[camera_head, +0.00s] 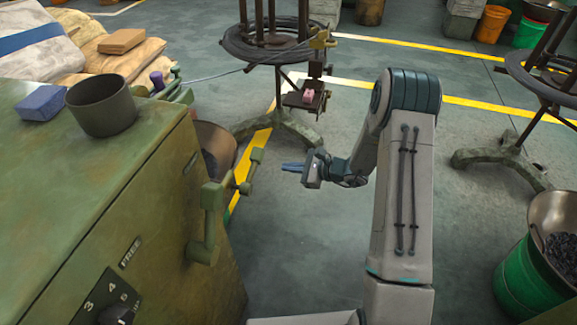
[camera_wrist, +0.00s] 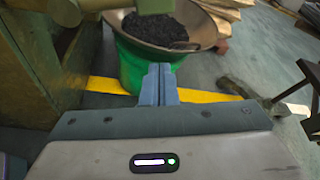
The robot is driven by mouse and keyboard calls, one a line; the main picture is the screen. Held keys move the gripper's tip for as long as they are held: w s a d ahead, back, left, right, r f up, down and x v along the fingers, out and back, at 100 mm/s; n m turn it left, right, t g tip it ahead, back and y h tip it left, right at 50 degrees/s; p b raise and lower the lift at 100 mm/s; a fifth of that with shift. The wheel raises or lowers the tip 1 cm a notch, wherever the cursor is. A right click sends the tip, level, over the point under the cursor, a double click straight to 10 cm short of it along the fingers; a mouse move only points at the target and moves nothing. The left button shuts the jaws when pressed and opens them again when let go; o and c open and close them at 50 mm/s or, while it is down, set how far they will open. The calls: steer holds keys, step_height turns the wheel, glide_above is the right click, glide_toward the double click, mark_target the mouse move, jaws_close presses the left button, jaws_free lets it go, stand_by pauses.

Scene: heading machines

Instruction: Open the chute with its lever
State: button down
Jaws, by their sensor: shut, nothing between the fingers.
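A green machine (camera_head: 150,215) stands at the left. On its right side a green lever-like handle (camera_head: 208,225) sticks up from a bracket, and a second green bar handle (camera_head: 252,172) is just beyond it. I cannot tell which one works the chute, and no chute opening shows clearly. My gripper (camera_head: 284,168) is shut and empty, pointing left, a little right of the bar handle and apart from it. In the wrist view the blue fingers (camera_wrist: 158,70) are together, and a green bar (camera_wrist: 152,6) crosses the top edge.
A wide pan (camera_wrist: 185,25) of dark pieces sits on a green bucket (camera_wrist: 145,65) by the machine. A grey cup (camera_head: 100,105) and blue block (camera_head: 40,103) are on the machine top. A wire stand (camera_head: 285,125) is behind my gripper.

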steer(key=b+x, duration=0.1)
steer(key=x, duration=0.7)
steer(key=r, duration=0.1)
steer(key=s+r, duration=0.1)
steer(key=r, duration=0.2)
steer(key=shift+s, duration=0.3)
steer(key=shift+d+b, duration=0.1)
steer(key=shift+b, duration=0.25)
